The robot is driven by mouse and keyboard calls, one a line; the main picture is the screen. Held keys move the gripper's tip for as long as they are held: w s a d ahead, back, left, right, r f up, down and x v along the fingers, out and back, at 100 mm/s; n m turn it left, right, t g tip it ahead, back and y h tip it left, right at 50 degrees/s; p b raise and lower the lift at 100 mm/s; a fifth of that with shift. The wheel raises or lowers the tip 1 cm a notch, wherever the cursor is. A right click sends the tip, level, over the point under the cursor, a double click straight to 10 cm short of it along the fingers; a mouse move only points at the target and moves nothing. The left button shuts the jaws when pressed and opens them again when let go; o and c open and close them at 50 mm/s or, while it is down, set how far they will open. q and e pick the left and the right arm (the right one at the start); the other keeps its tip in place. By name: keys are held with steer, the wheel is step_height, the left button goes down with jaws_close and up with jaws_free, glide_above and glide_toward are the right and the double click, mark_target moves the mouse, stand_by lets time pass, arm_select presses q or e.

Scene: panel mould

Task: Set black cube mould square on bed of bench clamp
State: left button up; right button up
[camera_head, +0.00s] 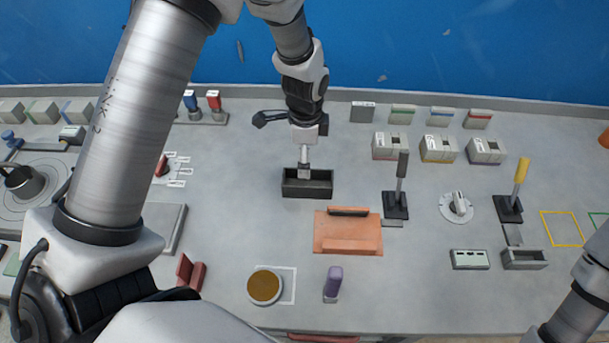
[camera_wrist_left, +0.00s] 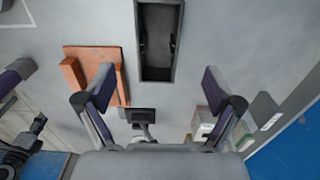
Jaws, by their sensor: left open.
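The black mould (camera_head: 307,183) is an open, dark rectangular box on the grey bench. In the left wrist view the mould (camera_wrist_left: 159,74) runs up to the top edge, its hollow inside visible. The orange bench clamp (camera_head: 332,219) stands just in front of it, to the right, with a raised orange block at the front and a dark strip at the back. It also shows in the left wrist view (camera_wrist_left: 88,54), beside the mould. My left gripper (camera_head: 304,168) points down over the mould's back edge, open and empty; its spread fingers show in the wrist view (camera_wrist_left: 158,88).
A black-handled lever clamp (camera_head: 396,205) and a white dial (camera_head: 456,207) stand to the right. A purple-handled object (camera_head: 333,284) and a round brown-topped dish (camera_head: 264,286) lie in front. Grey blocks (camera_head: 389,146) stand behind right.

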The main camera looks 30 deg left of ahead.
mark_target(308, 183)
arm_select(q)
steer(key=f, duration=0.2)
steer(key=f+p, duration=0.1)
steer(key=f, duration=0.2)
steer(key=f+p, duration=0.1)
steer(key=f, duration=0.1)
steer(key=shift+d+f, duration=0.25)
steer(key=shift+d, duration=0.05)
steer(key=c, duration=1.6)
steer(key=shift+r, duration=0.15)
steer(key=shift+c, duration=0.2)
